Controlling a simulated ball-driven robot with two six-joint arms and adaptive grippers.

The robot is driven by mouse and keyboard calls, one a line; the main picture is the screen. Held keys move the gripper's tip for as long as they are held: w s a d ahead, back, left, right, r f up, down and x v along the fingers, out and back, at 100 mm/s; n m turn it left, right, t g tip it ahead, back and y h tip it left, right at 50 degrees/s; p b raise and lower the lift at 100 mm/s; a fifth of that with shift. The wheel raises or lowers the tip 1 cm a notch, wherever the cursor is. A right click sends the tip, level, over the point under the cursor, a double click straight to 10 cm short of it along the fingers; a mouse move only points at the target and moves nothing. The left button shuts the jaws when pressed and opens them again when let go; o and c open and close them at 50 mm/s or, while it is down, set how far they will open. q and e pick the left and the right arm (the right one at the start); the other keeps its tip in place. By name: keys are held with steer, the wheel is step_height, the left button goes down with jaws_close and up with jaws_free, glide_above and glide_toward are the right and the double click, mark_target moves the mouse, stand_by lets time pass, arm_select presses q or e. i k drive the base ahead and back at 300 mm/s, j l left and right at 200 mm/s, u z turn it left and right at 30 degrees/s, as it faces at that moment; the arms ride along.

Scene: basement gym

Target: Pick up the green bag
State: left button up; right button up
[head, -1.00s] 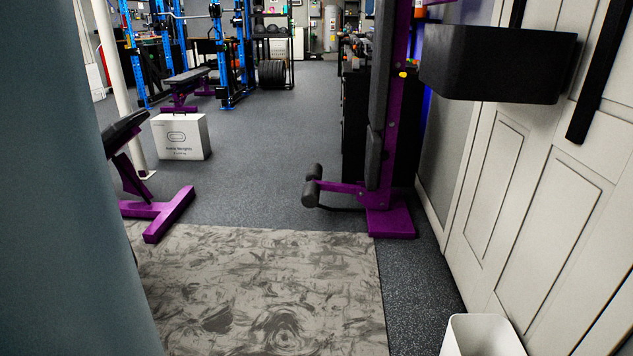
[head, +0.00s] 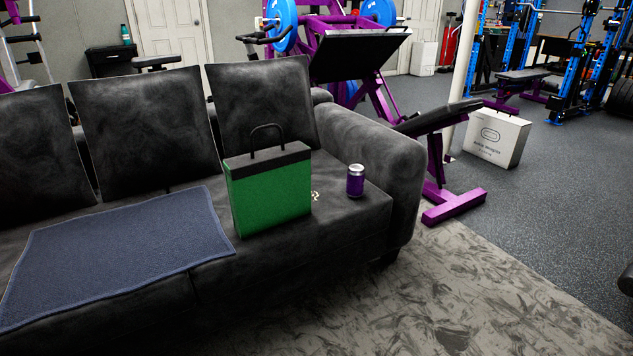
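The green bag (head: 270,195) stands upright on the seat of a black sofa (head: 345,225), towards the sofa's right end. It has a black top band and a thin black handle loop that sticks up above it. Nothing touches the handle. Neither of my grippers is in the head view.
A purple can (head: 355,181) stands right of the bag, with a small pale item partly behind the bag. A blue towel (head: 120,250) lies on the seat to the left. A patterned rug (head: 500,300) in front of the sofa is clear. Purple gym equipment (head: 455,205) stands beyond the armrest.

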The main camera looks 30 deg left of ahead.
mark_target(268, 189)
steer(key=u, duration=1.3)
steer(key=i+l, duration=0.1)
